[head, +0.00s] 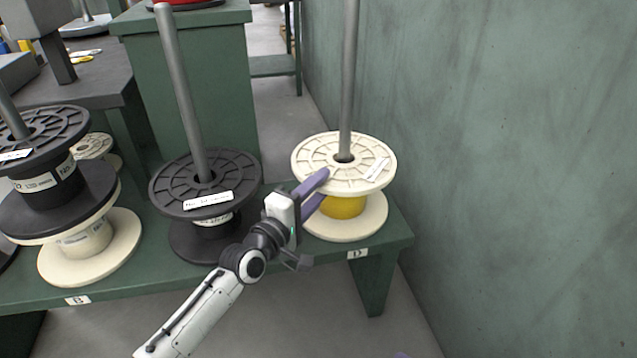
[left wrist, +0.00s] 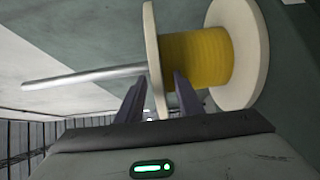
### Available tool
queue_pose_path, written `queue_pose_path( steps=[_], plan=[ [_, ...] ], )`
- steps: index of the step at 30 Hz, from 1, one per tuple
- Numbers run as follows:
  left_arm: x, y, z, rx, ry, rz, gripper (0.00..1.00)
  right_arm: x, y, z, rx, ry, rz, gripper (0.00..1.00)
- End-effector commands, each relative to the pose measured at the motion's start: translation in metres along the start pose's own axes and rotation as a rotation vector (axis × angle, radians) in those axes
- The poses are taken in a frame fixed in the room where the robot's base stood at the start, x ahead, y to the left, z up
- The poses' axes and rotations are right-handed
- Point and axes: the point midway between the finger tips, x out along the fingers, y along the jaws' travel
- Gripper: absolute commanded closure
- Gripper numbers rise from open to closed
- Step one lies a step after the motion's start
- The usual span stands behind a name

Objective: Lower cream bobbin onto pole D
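The cream bobbin (head: 345,160), wound with yellow wire (head: 343,207), sits around pole D (head: 349,70). Its lower flange appears to rest on the green bench, above the label D (head: 357,253). My left gripper (head: 321,187) is at the near left edge of the upper flange, one finger above it and one below. In the left wrist view, the upper flange (left wrist: 154,45) stands between the fingers (left wrist: 158,82), which look apart with gaps beside it. The pole (left wrist: 85,77) also shows there. Only a purple sliver at the bottom edge of the head view may be my right gripper (head: 402,355).
A black bobbin (head: 207,182) on its pole stands close to the left. Further left, a black bobbin (head: 50,180) is stacked on a cream one (head: 88,240). A green wall (head: 500,150) rises at the right. The bench's right end (head: 398,232) is just beyond pole D.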

Motion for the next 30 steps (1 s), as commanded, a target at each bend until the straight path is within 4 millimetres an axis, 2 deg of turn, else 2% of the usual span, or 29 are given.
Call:
queue_pose_path(
  steps=[2,4,7,12,18,22,30],
  plan=[
    [0.001,0.003,0.0,0.001,0.001,0.006,0.66,0.0,-0.002,-0.001,0.006,0.004,-0.006,0.32],
    [-0.011,0.006,-0.001,0.0,0.001,0.007,0.66,-0.007,-0.004,-0.01,0.002,0.012,-0.006,0.32],
    [-0.031,0.009,0.0,0.001,0.001,0.01,0.66,-0.01,-0.001,-0.012,-0.013,-0.001,0.015,0.32],
    [-0.067,0.009,-0.001,0.002,0.003,0.015,0.66,-0.005,0.009,0.005,-0.025,-0.072,0.049,0.32],
    [-0.094,0.01,-0.001,0.002,0.003,0.022,0.66,-0.002,0.017,0.016,-0.033,-0.111,0.072,0.32],
    [-0.101,0.009,-0.001,0.001,0.003,0.023,0.66,-0.001,0.019,0.017,-0.038,-0.117,0.079,0.32],
    [-0.101,0.009,-0.001,0.001,0.003,0.025,0.66,-0.001,0.02,0.017,-0.039,-0.116,0.081,0.32]
  ],
)
